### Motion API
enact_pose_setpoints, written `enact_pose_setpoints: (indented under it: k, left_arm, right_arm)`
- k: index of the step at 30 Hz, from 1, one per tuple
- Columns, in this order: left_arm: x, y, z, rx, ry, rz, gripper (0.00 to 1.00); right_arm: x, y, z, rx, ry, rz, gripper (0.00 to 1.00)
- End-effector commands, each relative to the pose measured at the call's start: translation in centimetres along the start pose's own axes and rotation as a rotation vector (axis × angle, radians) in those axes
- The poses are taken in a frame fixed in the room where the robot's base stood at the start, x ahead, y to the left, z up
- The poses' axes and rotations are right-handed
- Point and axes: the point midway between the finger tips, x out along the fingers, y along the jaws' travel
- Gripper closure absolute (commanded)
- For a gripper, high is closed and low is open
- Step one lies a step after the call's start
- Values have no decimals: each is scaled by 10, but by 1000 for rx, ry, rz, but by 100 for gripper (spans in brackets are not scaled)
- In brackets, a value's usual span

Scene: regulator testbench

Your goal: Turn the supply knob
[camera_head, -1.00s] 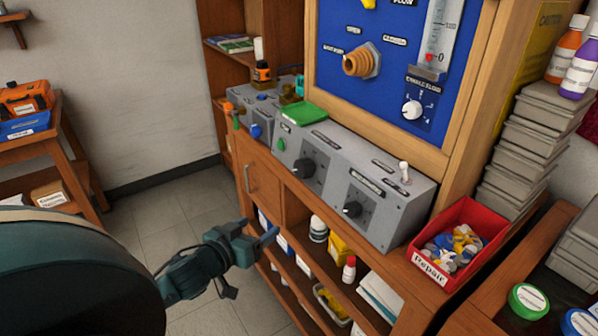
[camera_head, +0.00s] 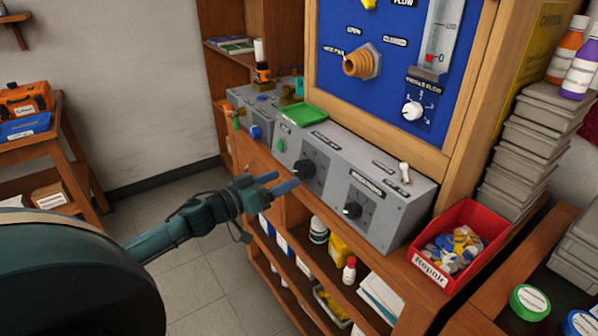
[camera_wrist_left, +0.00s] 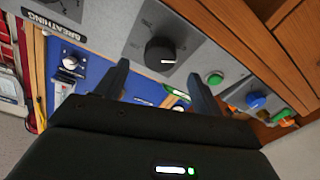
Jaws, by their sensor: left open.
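A grey control box with two black knobs stands on the wooden bench. The left black knob (camera_head: 303,169) is beside a green button (camera_head: 279,146); the right black knob (camera_head: 352,210) is nearer the front. I cannot read a supply label on either. My left gripper (camera_head: 284,182) is open and empty, just in front of the left knob. In the left wrist view this knob (camera_wrist_left: 160,53) lies beyond and between the two spread fingertips (camera_wrist_left: 160,82), apart from them. My right gripper is not in view.
A blue panel (camera_head: 335,85) with a white knob (camera_head: 412,109) rises behind the box. A red repair bin (camera_head: 435,275) stands to the right. A green tray (camera_head: 302,115) lies on top. Shelves with bottles and boxes are below. Floor to the left is clear.

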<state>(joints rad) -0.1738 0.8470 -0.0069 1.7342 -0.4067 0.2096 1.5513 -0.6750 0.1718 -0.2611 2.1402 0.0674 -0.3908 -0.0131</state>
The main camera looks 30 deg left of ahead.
Motion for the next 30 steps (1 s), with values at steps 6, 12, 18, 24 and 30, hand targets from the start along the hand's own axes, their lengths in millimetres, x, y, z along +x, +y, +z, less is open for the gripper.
enact_pose_setpoints:
  k: [6,12,18,24,30]
  left_arm:
    - [34,0,-2,1,3,0,32]
    - [55,0,-1,-1,2,-1,32]
    - [62,0,0,0,0,0,32]
    - [62,0,0,0,0,0,32]
    - [62,0,0,0,0,0,44]
  right_arm:
    - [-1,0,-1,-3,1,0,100]
    - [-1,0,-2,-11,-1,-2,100]
    - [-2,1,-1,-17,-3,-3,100]
    - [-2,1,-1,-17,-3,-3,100]
    - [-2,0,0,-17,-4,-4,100]
